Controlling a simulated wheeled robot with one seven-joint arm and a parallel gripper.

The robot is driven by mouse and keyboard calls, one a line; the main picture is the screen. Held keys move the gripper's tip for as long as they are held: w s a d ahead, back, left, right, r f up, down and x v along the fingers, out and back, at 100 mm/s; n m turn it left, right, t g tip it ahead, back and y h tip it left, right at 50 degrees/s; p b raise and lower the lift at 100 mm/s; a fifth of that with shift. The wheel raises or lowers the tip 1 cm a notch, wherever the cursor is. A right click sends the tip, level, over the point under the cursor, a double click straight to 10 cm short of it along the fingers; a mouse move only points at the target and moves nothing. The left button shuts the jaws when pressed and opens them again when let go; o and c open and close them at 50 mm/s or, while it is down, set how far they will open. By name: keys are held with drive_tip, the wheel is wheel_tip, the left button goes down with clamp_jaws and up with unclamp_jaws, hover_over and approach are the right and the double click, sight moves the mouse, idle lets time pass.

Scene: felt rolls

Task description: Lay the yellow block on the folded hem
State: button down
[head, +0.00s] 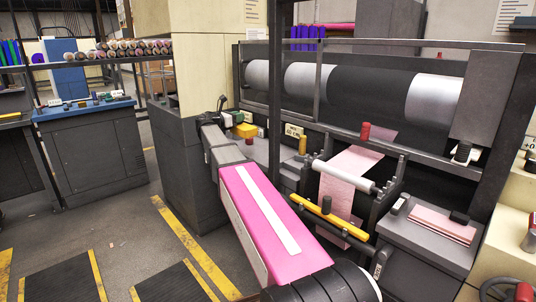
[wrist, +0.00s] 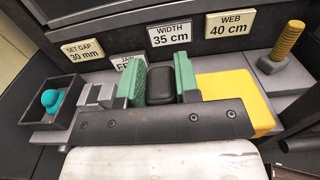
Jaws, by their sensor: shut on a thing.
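My gripper (wrist: 161,82) has green pads and is shut on a small black rounded block (wrist: 160,76) at the machine's side shelf. The yellow block (wrist: 235,95) lies just right of the right pad, outside the jaws; the dark plate of my gripper hides part of it. In the head view the yellow block (head: 246,130) shows beyond the end of my arm.
A small dark tray (wrist: 75,88) with a teal knob stands left of my gripper. A yellow threaded post (wrist: 288,42) stands right. Label plates (wrist: 170,34) line the back. Rollers (head: 345,177), a yellow bar (head: 320,217) and a hanging pink web (head: 350,162) lie between shelf and side table.

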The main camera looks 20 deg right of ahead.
drive_tip(key=shift+d+r, duration=0.1)
drive_tip(key=shift+s+d+f, duration=0.2)
drive_tip(key=shift+d+f, duration=2.45)
drive_tip(key=shift+d, duration=0.25)
drive_tip(key=shift+s+d+f, duration=0.15)
drive_tip(key=shift+d+f, duration=2.5)
drive_tip(key=shift+d, duration=0.25)
drive_tip(key=shift+f, duration=0.1)
drive_tip(key=c, duration=0.8)
unclamp_jaws()
drive_tip(key=shift+c, duration=0.2)
drive_tip(key=shift+a+f, duration=0.1)
